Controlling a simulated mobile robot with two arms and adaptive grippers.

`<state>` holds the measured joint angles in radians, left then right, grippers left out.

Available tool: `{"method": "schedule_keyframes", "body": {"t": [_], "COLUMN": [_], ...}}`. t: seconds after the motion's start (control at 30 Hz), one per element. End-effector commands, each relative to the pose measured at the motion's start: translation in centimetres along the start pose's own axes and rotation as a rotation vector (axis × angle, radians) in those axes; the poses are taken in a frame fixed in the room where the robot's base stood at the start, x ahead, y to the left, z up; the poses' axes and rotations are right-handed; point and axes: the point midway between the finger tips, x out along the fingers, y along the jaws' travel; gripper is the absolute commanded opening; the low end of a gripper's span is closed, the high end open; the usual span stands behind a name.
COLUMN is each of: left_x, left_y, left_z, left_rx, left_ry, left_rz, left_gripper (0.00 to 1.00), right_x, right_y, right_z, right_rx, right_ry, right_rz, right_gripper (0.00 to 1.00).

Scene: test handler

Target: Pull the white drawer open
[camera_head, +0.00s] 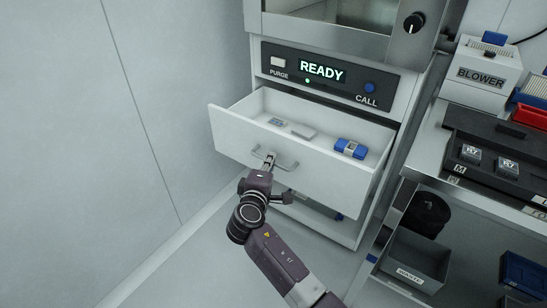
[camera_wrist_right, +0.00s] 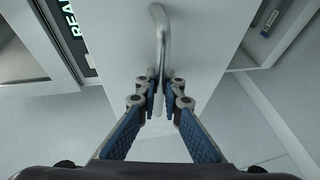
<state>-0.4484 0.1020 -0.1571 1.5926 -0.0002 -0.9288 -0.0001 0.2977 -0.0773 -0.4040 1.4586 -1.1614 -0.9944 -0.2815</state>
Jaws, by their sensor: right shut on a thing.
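The white drawer (camera_head: 325,173) stands pulled out of the cabinet in the head view, with its inside showing. Its grey bar handle (camera_head: 288,165) is on the front panel and also shows in the right wrist view (camera_wrist_right: 160,25). My right gripper (camera_head: 268,162) is at the left part of the handle. In the wrist view its blue-padded fingers (camera_wrist_right: 159,98) are closed around the handle bar. My left gripper is not in view.
A panel (camera_head: 325,88) reading READY sits above the drawer. A lower opening with a blue item shows beneath it. On the right are a bench with a black tray (camera_head: 500,140), a blower box (camera_head: 486,85) and a waste bin (camera_head: 408,265). Floor is clear at the left.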

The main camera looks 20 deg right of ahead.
Motion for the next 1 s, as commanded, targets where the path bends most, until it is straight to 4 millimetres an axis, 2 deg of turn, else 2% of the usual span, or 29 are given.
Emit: {"method": "schedule_keyframes", "body": {"t": [0.5,0.53,0.6,0.87,1.0], "left_x": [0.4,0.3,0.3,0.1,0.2], "left_y": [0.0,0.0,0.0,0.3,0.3], "left_z": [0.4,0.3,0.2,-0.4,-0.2], "left_rx": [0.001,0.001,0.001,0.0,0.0], "left_ry": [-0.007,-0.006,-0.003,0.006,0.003], "left_rz": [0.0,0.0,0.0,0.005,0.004], "left_gripper": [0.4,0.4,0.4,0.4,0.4], "right_x": [-0.6,-0.6,-0.6,-0.6,-1.6], "right_y": [-0.2,-0.2,-0.2,-0.2,-0.3], "right_z": [-0.2,-0.2,-0.2,-0.2,-0.2], "right_rx": [0.001,0.0,0.0,0.0,0.0], "right_ry": [-0.002,-0.002,-0.002,-0.001,0.0], "right_rz": [-0.002,-0.002,-0.002,-0.001,-0.003], "right_gripper": [0.0,0.09,0.16,0.16,0.16]}}
